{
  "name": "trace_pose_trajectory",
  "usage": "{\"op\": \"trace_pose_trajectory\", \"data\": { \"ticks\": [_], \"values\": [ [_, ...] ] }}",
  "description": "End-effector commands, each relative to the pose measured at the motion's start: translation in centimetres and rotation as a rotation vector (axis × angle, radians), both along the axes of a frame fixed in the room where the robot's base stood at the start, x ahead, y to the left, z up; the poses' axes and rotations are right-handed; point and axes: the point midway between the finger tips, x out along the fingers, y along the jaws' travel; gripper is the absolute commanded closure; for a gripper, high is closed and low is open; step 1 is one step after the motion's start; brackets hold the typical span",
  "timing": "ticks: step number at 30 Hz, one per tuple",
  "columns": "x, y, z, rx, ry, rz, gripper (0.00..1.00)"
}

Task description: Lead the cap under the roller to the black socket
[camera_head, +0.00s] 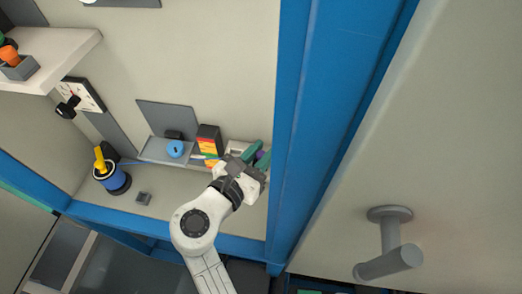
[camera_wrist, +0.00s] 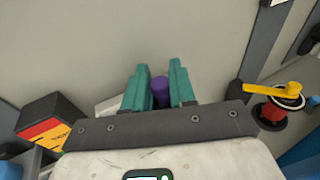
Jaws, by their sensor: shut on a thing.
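My gripper (camera_head: 258,156) is at the right end of the shelf in the head view, beside the blue upright. Its green fingers also show in the wrist view (camera_wrist: 157,88), shut on a purple piece (camera_wrist: 160,92), which looks like the cap. Only a bit of the purple piece (camera_head: 261,156) shows in the head view. A round blue part (camera_head: 176,148), perhaps the roller, sits on a grey plate left of my gripper. A thin blue cable (camera_head: 135,162) runs from the blue spool (camera_head: 117,181) toward that plate. I cannot tell which dark part is the black socket.
A black box with coloured stripes (camera_head: 209,137) stands close left of my gripper. A small grey block (camera_head: 143,198) lies at the front of the shelf. A red spool with a yellow crank (camera_wrist: 273,108) is at the right in the wrist view. The blue upright (camera_head: 305,120) is close on the right.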

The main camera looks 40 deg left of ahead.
Motion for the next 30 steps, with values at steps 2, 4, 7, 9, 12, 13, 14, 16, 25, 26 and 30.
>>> {"op": "trace_pose_trajectory", "data": {
  "ticks": [2,4,7,9,12,13,14,16,25,26,30],
  "values": [
    [0.0,0.0,0.0,0.000,0.000,0.000,0.74],
    [0.0,0.0,0.0,0.000,0.000,0.000,0.67],
    [0.0,0.0,0.0,0.000,0.000,0.000,0.57],
    [0.0,0.0,0.0,0.000,0.000,0.000,0.51],
    [0.0,0.0,0.0,0.000,0.000,0.000,0.45],
    [0.0,0.0,0.0,0.000,0.000,0.000,0.45],
    [0.0,0.0,0.0,0.000,0.000,0.000,0.45],
    [0.0,0.0,0.0,0.000,0.000,0.000,0.45],
    [-2.3,-0.2,0.2,0.001,0.000,0.004,0.45],
    [-2.8,-0.3,0.3,0.003,0.000,0.005,0.45],
    [-5.5,-0.8,0.7,0.002,0.000,0.004,0.45]
  ]
}}
